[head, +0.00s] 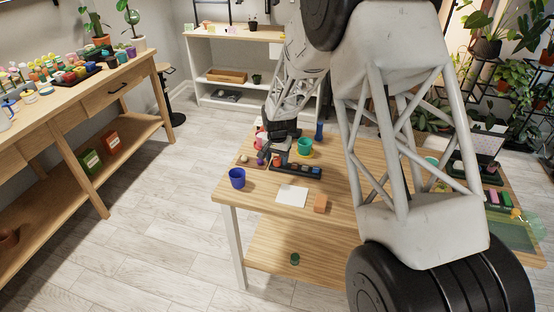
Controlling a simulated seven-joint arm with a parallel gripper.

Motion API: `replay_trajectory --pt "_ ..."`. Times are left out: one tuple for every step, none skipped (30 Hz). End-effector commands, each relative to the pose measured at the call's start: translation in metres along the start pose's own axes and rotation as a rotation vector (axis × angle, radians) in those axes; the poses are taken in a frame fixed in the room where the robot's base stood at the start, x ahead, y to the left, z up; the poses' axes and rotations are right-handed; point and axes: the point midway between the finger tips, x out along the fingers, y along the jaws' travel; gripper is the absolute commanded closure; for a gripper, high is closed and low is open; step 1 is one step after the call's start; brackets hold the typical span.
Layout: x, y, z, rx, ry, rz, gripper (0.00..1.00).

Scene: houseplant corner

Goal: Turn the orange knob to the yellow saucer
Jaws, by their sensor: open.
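My gripper (272,157) is at the far left part of the wooden table (265,208), pointing down over small items, and its jaws are open. A small orange-red piece (284,159) shows right beside the fingers; I cannot tell whether it is the orange knob or whether the gripper touches it. A green pot (305,145) stands just right of the gripper, with a thin yellow rim at its foot (304,155) that may be the yellow saucer. My arm hides much of the table's middle.
A dark tray (312,174) with several small pieces lies in front of the gripper. A blue pot (237,177), white sheet (292,195) and orange block (320,203) are nearer the front edge. A small purple ball (261,161) is left of the fingers. A dark blue bottle (319,131) stands behind.

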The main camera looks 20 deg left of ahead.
Motion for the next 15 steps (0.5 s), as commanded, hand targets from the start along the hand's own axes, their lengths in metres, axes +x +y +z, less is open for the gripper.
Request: replay_trajectory --pt "0.0031 0.0001 0.0002 0.000 -0.001 0.001 0.41" --pt "0.0043 0.0001 0.0002 0.000 -0.001 0.001 0.41" --pt "0.0055 0.0001 0.0002 0.000 -0.001 0.001 0.41" --pt "0.0061 0.0002 0.0002 0.000 -0.001 0.001 0.41" --pt "0.0065 0.0001 0.0002 0.000 -0.001 0.001 0.41" --pt "0.0068 0.0001 0.0002 0.000 -0.001 0.001 0.41" --pt "0.0069 0.0001 0.0002 0.000 -0.001 0.001 0.41" --pt "0.0068 0.0002 0.0002 0.000 -0.001 0.000 0.41" --pt "0.0068 0.0002 0.0002 0.000 -0.001 0.000 0.41" --pt "0.0068 0.0002 0.0003 0.000 -0.001 0.000 0.41" --pt "0.0067 0.0002 0.0003 0.000 -0.001 0.000 0.41" --pt "0.0068 0.0002 0.0003 0.000 -0.001 0.000 0.41" --pt "0.0067 0.0002 0.0003 0.000 -0.001 0.000 0.43" --pt "0.0067 0.0002 0.0003 0.000 -0.001 0.000 0.48" --pt "0.0067 0.0002 0.0003 0.000 -0.001 0.000 0.54"
